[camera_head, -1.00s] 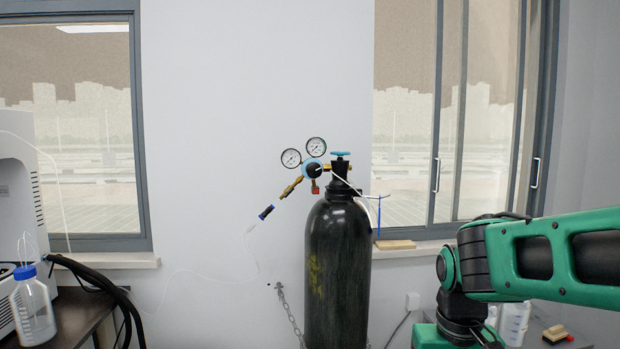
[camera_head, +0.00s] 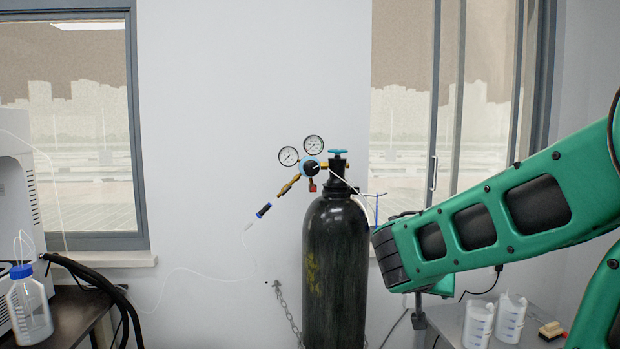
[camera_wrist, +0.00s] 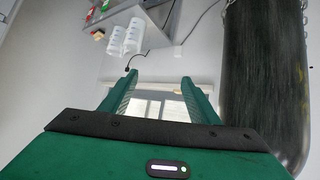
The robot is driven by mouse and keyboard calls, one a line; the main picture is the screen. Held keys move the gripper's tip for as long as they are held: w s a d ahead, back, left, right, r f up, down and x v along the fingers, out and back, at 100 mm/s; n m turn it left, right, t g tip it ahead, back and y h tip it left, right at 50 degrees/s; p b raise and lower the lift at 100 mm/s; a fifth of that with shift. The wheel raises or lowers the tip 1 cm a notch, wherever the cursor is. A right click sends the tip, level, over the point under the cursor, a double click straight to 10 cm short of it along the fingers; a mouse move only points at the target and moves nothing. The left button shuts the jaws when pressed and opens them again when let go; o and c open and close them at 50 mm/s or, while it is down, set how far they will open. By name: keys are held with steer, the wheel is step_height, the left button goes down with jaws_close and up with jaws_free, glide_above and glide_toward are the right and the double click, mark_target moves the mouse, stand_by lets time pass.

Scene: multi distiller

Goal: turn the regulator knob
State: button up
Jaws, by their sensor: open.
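The regulator (camera_head: 310,165) sits on top of the black gas cylinder (camera_head: 335,265) in the head view, with two round gauges and a blue-and-black knob on its front. A teal valve handwheel (camera_head: 338,152) tops the cylinder. The regulator and knob are not visible in the wrist view.
A chain (camera_head: 288,312) and a thin tube run by the cylinder's left side. A bottle with a blue cap (camera_head: 28,305) stands on the left bench. White containers (camera_head: 510,318) stand on the right bench. Plain wall lies left of the regulator.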

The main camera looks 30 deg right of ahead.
steer(key=w+r+t+h, duration=0.2)
steer(key=w+r+t, duration=0.1)
steer(key=w+r, duration=0.35)
steer(key=n+t+y, duration=0.4)
steer(key=n+t, duration=0.3)
steer(key=t, duration=0.6)
glide_toward(312, 171)
steer(key=shift+x, duration=4.6)
steer(key=c, duration=1.1)
steer(key=shift+o, duration=0.2)
